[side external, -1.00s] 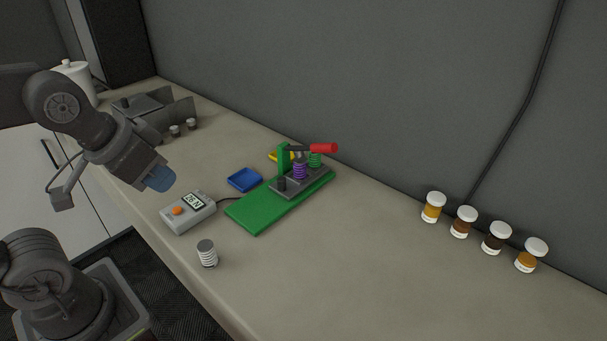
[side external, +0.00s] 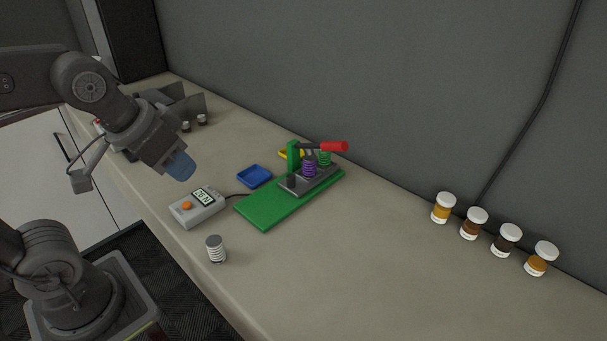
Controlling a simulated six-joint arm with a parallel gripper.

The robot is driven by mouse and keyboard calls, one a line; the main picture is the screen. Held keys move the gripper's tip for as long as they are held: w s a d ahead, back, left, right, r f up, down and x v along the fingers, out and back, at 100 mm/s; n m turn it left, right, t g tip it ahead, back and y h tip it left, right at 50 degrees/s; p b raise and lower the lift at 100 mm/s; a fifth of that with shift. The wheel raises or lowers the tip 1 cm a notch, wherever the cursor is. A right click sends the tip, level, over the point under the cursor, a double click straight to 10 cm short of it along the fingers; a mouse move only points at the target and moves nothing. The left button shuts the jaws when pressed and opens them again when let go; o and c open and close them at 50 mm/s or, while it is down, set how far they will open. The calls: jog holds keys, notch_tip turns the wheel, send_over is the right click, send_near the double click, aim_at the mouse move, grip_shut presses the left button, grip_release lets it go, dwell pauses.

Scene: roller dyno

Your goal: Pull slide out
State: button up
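The slide appears to be the grey plate (side external: 300,188) on the green base (side external: 265,211) of a small fixture. A purple spring (side external: 310,169) and a green spring (side external: 324,158) stand at the plate, with a dark knob (side external: 291,181) at its near end. A green post (side external: 293,155) carries a lever with a red handle (side external: 334,146). My gripper (side external: 181,166) is in the air to the left of the fixture, well apart from it, with blue fingertips. Its finger gap cannot be made out.
A grey meter with an orange button (side external: 197,207) sits left of the base, its cable running to the fixture. Several jars (side external: 475,223) stand at right.

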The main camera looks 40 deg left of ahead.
jog(key=o, duration=0.4)
jog(key=w, duration=0.2)
jog(key=w+r+n+g, duration=0.1)
jog(key=w, duration=0.2)
jog(key=w+r+n, duration=0.1)
jog(key=w, duration=0.2)
jog(key=shift+w+a+g, duration=0.2)
jog(key=shift+a+g, duration=0.1)
jog(key=shift+g, duration=0.1)
jog(key=shift+o, duration=0.4)
jog(key=shift+n+g, duration=0.6)
jog(key=shift+n, duration=0.3)
jog(key=w, duration=0.5)
jog(key=shift+w+a+f, duration=0.3)
jog(key=shift+w+f, duration=0.05)
jog(key=n+g, duration=0.2)
jog(key=n, duration=0.2)
send_over(291, 176)
notch_tip(291, 176, down, 8)
jog(key=shift+m, duration=0.3)
notch_tip(291, 176, down, 13)
jog(key=shift+f, duration=0.1)
jog(key=shift+c, duration=0.3)
grip_shut()
